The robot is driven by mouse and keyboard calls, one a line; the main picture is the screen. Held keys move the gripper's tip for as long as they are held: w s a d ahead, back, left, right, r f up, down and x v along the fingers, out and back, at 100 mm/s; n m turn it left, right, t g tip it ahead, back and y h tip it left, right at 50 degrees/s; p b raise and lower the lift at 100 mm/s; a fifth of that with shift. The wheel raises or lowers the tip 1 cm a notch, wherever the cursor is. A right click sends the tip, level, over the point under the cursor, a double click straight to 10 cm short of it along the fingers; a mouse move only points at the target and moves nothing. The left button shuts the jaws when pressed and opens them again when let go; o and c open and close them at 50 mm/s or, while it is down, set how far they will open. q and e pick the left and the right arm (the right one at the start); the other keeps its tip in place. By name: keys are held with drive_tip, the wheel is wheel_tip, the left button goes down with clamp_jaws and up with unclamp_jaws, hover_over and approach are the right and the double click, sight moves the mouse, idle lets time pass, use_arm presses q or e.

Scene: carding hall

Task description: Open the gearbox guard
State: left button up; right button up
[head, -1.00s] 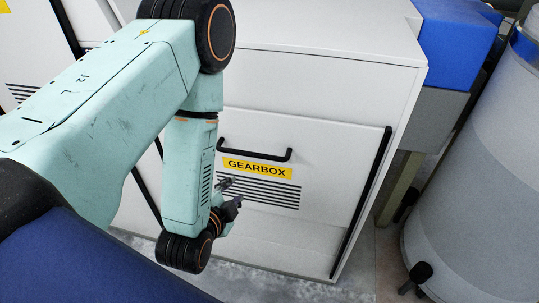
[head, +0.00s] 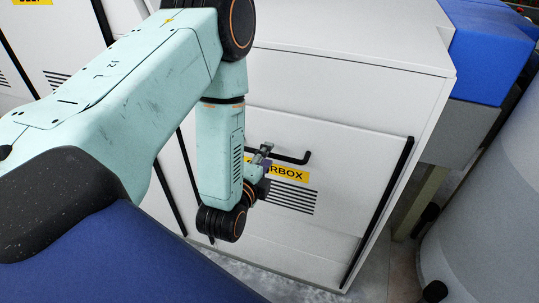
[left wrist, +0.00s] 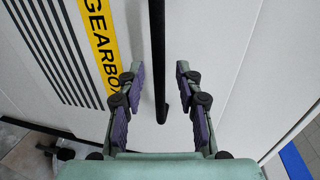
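The gearbox guard (head: 345,165) is a white panel with a yellow GEARBOX label (head: 290,173) and a slotted vent. It looks closed in the machine front. Its black bar handle (head: 288,158) is above the label. My left gripper (head: 265,150) is at the handle's left part and covers some of the label. In the left wrist view, my left gripper (left wrist: 160,73) is open, with one purple-padded finger on each side of the handle (left wrist: 157,60). No finger visibly touches the bar; the depth between them is hard to tell. My right gripper is not in view.
Black vertical strips (head: 378,215) flank the guard. A blue box (head: 490,50) over a grey block and a large grey cylinder (head: 480,200) stand at the right. Grey floor (head: 375,285) shows below. My left arm hides part of the machine front.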

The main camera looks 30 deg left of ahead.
use_arm(q)
drive_tip(key=shift+x, duration=1.1)
drive_tip(key=shift+a, duration=0.15)
drive_tip(key=shift+c, duration=0.6)
drive_tip(key=c, duration=0.5)
clamp_jaws()
drive_tip(key=shift+f, duration=0.1)
